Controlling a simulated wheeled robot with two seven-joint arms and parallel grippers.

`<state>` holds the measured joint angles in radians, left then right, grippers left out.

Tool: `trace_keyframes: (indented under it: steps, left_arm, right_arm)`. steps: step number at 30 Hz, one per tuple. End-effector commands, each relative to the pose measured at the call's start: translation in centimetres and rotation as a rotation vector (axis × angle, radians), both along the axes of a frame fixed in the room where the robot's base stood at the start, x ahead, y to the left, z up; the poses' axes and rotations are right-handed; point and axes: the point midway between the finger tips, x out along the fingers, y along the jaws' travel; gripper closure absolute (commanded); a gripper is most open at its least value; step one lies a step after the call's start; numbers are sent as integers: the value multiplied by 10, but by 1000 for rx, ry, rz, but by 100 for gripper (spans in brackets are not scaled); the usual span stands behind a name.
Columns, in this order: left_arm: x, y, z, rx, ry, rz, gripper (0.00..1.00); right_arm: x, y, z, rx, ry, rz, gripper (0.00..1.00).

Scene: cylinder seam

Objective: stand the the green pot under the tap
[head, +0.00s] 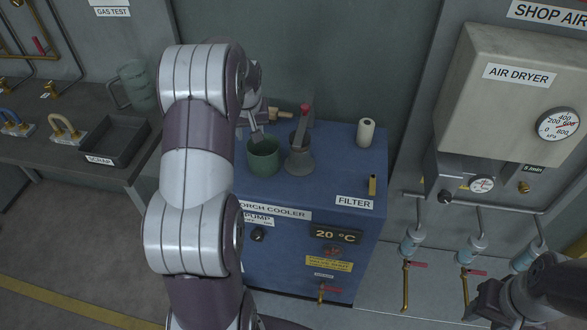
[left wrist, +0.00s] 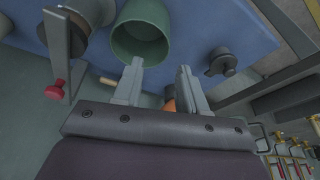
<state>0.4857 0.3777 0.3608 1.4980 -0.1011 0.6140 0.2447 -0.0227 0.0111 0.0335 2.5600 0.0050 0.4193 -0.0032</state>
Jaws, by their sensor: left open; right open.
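The green pot (head: 263,158) stands upright on the blue cooler top, open end up. It also shows in the left wrist view (left wrist: 150,18), its mouth towards the camera. My left gripper (head: 257,127) is open at the pot's rim; its arm hides part of it. In the left wrist view its fingers (left wrist: 158,78) are apart, one overlapping the rim; I cannot tell if it touches. Right of the pot, a red-topped fitting, apparently the tap (head: 304,110), rises above a grey flared piece (head: 299,160). My right gripper (head: 488,302) is open and empty at lower right.
The blue cooler (head: 345,180) carries a white roll (head: 366,132) and a small yellow item (head: 372,185). A brass pipe end (head: 281,114) sits behind the pot. The scrap tray (head: 115,140) and a translucent green jug (head: 136,85) are on the left bench. The air dryer (head: 510,90) is right.

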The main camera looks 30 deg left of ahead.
Motion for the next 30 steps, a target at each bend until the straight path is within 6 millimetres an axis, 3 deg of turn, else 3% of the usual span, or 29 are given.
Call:
trace_keyframes:
  steps: [2, 9, 14, 21, 30]
  left_arm:
    - [3, 4, 2, -2, -5, 34, 59]
    - [14, 13, -48, -7, -3, 44, 59]
    - [18, 16, -66, -6, -5, 43, 59]
    - [25, 24, -107, -7, -5, 44, 59]
    - [28, 26, -115, -5, -7, 43, 62]
  right_arm:
    - [0, 0, 2, 0, -1, 0, 57]
    - [0, 0, 6, 0, -1, 0, 57]
    - [0, 0, 8, 0, 0, 0, 57]
    - [0, 0, 15, 0, -1, 0, 57]
    - [0, 0, 15, 0, 0, 0, 57]
